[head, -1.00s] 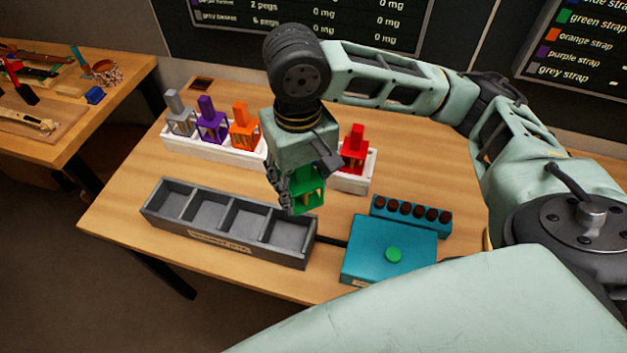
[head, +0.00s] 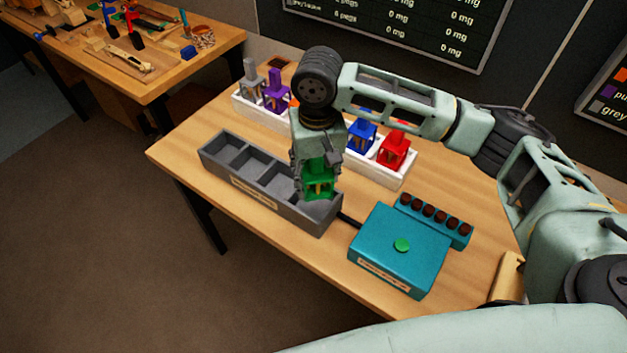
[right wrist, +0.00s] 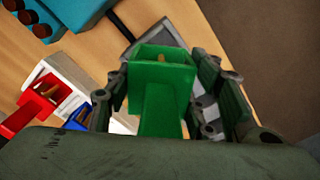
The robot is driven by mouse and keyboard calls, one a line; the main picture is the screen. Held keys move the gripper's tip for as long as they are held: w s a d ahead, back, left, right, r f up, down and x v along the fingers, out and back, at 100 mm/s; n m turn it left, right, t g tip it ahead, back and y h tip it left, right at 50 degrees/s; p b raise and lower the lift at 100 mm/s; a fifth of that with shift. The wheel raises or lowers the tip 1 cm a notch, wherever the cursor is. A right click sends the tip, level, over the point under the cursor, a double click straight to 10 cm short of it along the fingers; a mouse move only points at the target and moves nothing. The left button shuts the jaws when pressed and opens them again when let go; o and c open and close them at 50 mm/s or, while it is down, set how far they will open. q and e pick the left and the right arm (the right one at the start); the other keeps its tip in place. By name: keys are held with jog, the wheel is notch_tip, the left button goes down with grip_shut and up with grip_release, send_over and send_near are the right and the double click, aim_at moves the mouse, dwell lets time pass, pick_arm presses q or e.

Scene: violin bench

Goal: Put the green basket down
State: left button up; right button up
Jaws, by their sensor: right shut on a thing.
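My right gripper (head: 318,180) is shut on the green basket (head: 321,187) and holds it upright in the head view. The basket overlaps the right-hand end of the grey compartment tray (head: 292,213); I cannot tell whether it touches the tray. In the right wrist view the green basket (right wrist: 160,85) sits between the two fingers, with its open top showing. Part of the grey tray (right wrist: 158,37) shows behind it. The tray's rightmost part is partly hidden by the gripper and basket. My left gripper is not in view.
A white rack (head: 385,178) behind holds grey (head: 252,75), purple (head: 276,92), blue (head: 362,137) and red (head: 394,152) baskets; an orange one is mostly hidden. A teal box (head: 385,240) with a green button stands right of the tray, beside a teal block of brown pegs (head: 437,217).

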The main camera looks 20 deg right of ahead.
aim_at(313, 181)
jog(key=shift+w+a+f, duration=0.1)
jog(key=shift+w+f, duration=0.3)
jog(key=shift+w, duration=0.35)
jog(key=shift+f, duration=0.35)
notch_tip(313, 181, down, 3)
jog(key=shift+f+p, duration=0.1)
jog(key=shift+p, duration=0.5)
jog(key=shift+f, duration=0.15)
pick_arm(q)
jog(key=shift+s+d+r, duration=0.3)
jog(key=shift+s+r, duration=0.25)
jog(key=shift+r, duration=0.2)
pick_arm(e)
jog(key=shift+f, duration=0.15)
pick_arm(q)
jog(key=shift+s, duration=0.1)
pick_arm(e)
jog(key=o, duration=1.4)
jog(key=shift+o, duration=0.2)
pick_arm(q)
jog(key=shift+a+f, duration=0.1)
